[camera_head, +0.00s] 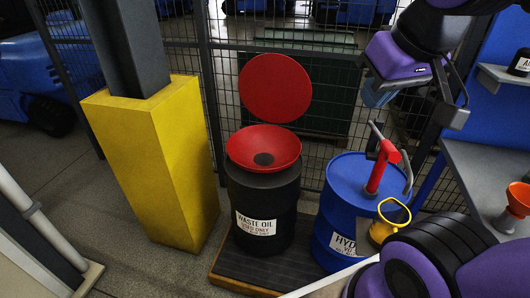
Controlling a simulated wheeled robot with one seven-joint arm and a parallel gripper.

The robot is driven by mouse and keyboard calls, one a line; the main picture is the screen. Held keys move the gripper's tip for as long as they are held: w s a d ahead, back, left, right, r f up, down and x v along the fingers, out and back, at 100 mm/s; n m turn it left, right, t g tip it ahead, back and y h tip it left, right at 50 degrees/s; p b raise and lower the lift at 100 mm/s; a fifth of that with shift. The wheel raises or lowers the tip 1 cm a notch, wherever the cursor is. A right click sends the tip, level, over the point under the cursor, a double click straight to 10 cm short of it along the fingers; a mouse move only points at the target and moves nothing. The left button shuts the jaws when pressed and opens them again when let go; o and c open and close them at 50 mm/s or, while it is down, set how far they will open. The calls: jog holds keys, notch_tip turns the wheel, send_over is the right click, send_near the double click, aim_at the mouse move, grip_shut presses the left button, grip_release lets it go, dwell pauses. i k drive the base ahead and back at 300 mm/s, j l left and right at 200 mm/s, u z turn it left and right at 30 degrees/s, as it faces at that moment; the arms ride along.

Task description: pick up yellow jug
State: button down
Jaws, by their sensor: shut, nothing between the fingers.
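The yellow jug (388,225) is at the lower right, by the right side of the blue drum (341,196). Its wide rim faces up, its interior looks dark, and its lower part is partly hidden by my own purple and black parts. I cannot tell exactly what it rests on. My gripper (453,116) is at the upper right, well above the jug and apart from it. It is shut and empty.
A red hand pump (379,168) stands on the blue drum beside the jug. A black waste oil drum (262,205) with a red funnel (263,150) is to its left. A grey bench (480,170) with an orange funnel (518,198) is at right. A yellow post base (160,160) stands left.

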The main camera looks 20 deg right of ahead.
aim_at(392, 216)
jog(key=k+j+z, duration=0.15)
jog(key=z, duration=1.05)
